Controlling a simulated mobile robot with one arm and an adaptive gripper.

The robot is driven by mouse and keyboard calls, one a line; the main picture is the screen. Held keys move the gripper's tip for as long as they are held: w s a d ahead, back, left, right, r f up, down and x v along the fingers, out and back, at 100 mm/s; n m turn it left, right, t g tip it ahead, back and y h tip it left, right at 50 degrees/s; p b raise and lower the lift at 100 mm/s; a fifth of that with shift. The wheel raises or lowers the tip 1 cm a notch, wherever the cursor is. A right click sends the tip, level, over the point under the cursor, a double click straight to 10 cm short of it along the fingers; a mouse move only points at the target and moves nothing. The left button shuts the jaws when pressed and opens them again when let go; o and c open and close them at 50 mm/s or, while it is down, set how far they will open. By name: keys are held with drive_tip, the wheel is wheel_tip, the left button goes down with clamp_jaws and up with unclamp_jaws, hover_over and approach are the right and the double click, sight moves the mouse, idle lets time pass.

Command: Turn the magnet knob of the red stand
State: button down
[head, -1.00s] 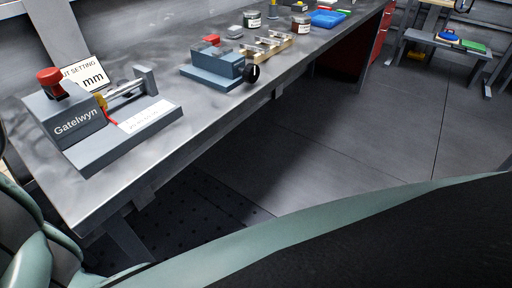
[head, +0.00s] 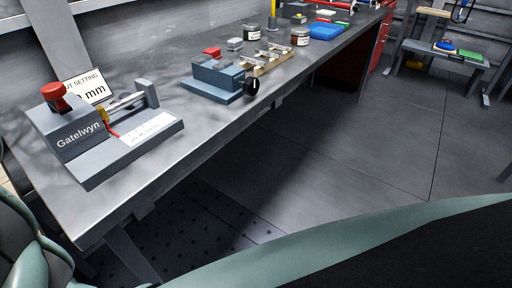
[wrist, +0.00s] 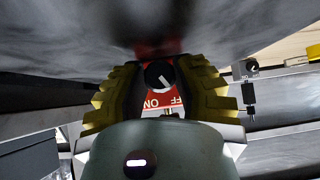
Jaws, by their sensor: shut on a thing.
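In the wrist view, a round black knob (wrist: 159,75) with a white pointer line sits on the red stand (wrist: 154,97). White ON and OFF lettering shows on the red face beside the knob, upside down in this view. My gripper (wrist: 161,82) has yellow ribbed fingers, one on each side of the knob, and is shut on it. The pointer line slants slightly. The rest of the stand is mostly hidden by the fingers and gripper body. My gripper does not show in the head view.
Open floor (head: 370,140) lies to the right. A small black dial (wrist: 252,65) shows right in the wrist view.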

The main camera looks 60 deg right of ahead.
drive_tip(key=shift+n+h, duration=0.3)
drive_tip(key=shift+h, duration=0.2)
drive_tip(key=c, duration=0.7)
unclamp_jaws()
drive_tip(key=v, duration=0.9)
drive_tip(key=shift+s+a+r, duration=0.1)
drive_tip(key=shift+s+r, duration=0.05)
drive_tip(key=shift+r, duration=0.05)
drive_tip(key=shift+v, duration=1.25)
